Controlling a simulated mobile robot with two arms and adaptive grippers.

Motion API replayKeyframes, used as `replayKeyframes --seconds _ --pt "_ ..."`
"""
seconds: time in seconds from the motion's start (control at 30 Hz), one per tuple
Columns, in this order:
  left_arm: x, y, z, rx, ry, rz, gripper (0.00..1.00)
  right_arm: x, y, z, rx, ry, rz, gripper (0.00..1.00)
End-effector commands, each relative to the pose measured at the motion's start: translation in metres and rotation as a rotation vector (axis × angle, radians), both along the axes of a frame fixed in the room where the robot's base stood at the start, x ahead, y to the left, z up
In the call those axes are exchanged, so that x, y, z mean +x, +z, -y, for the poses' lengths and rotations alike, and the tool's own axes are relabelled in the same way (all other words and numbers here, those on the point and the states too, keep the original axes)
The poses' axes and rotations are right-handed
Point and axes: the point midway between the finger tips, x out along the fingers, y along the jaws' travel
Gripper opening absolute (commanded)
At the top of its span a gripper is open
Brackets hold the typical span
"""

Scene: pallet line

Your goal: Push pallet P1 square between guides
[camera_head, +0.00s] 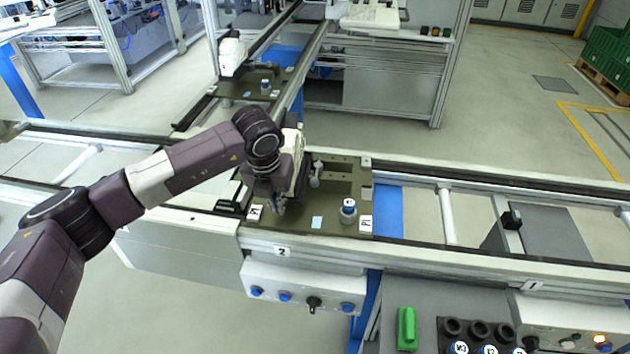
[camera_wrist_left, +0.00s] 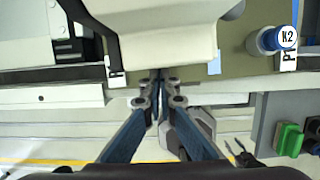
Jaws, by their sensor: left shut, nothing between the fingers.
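Pallet P1 (camera_head: 332,222) is a flat olive plate on the conveyor, between the front guide rail (camera_head: 440,252) and the back guide rail (camera_head: 480,172). Its P1 label (camera_head: 365,225) is at the right front corner. It looks roughly in line with the rails; a small skew I cannot tell. My left gripper (camera_head: 279,207) is shut and empty, low over the pallet's left front part. In the left wrist view its closed fingertips (camera_wrist_left: 160,88) are by the pallet's edge and a white part (camera_wrist_left: 165,50). Contact is unclear. My right gripper is out of view.
A blue-capped piece (camera_head: 348,210) stands on the pallet; its cap reads K2 in the left wrist view (camera_wrist_left: 284,38). A button box (camera_head: 300,290) hangs below the front rail. Another pallet (camera_head: 255,85) sits on the far branch. The conveyor right of P1 is open up to a black stop (camera_head: 511,219).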

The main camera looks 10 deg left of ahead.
Motion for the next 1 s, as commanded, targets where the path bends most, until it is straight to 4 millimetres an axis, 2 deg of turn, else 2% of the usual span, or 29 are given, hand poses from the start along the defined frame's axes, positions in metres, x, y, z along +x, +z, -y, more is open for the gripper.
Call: replayKeyframes --seconds 1.0 --pt "0.023 0.003 0.003 -0.006 -0.002 0.011 0.0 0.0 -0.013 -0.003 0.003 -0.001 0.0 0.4"
